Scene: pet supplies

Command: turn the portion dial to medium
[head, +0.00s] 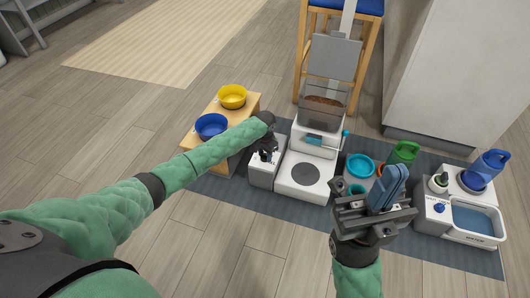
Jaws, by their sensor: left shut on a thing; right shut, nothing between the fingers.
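My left gripper (266,154) reaches down onto a small white control box (262,175) at the left side of the white feeder (308,172). It is shut on what appears to be the portion dial, which the gripper and wrist mostly hide. I cannot read the dial's setting or marks. The feeder has a clear hopper (325,98) with brown food in it and a round grey plate in its base. My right gripper (390,187) is shut and empty, in front of the cups and apart from the left one.
A blue bowl (211,126) and a yellow bowl (232,96) stand on a wooden stand (189,144) at left. Right of the feeder are a teal cup (360,166), a green can (403,153) and a water unit (436,224) with a blue jug (485,168). A stool stands behind.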

